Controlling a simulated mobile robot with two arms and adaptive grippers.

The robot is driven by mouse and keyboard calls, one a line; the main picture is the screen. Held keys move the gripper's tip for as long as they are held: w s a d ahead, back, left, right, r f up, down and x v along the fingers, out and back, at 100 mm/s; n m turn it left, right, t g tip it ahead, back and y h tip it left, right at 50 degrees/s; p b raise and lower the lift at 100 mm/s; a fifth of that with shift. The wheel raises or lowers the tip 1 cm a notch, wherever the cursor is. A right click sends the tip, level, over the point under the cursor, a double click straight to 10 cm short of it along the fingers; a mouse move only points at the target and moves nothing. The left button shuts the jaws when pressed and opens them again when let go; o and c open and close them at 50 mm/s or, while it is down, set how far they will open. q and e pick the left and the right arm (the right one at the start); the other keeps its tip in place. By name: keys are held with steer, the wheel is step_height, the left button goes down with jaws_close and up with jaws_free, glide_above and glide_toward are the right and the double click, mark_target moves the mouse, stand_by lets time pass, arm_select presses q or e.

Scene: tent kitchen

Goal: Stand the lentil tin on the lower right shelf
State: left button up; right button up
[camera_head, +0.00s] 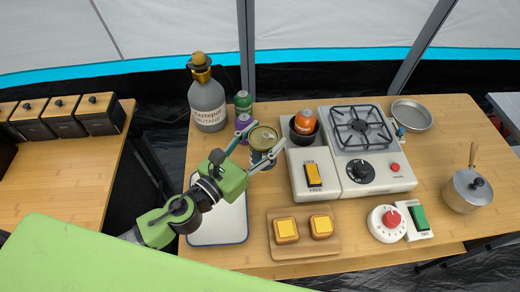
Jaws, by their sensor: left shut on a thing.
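A tin (263,138) with a gold lid and a dark label stands upright at the left part of the wooden table, just above the white tray. Its label is too small to read, so I cannot tell for sure that it is the lentil tin. My left gripper (267,135) reaches in from the lower left, with its two fingers on either side of the tin, and is shut on it. I cannot tell whether the tin touches the table. My right gripper is not in view. I do not see a lower right shelf.
A butane bottle (208,105), green (243,101) and purple (243,121) containers stand behind the tin. A stove (367,172) and an orange-topped jar (305,122) are to its right. A board (303,249) with two toasts lies in front. Dark canisters (62,122) stand on the left table.

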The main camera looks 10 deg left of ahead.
arm_select(q)
steer(key=shift+w+a+f, duration=0.3)
steer(key=shift+w+f, duration=0.1)
steer(key=shift+f, duration=0.2)
steer(key=f+b, duration=0.1)
steer(key=f, duration=0.1)
steer(key=f+b, duration=0.1)
steer(key=shift+w+a+f+b, duration=0.2)
steer(key=shift+w+a+b, duration=0.05)
steer(key=shift+a+b, duration=0.05)
steer(key=shift+f, duration=0.15)
steer(key=shift+f, duration=0.1)
steer(key=o, duration=1.1)
steer(key=shift+f, duration=0.2)
steer(key=o, duration=0.4)
steer(key=shift+r, duration=0.1)
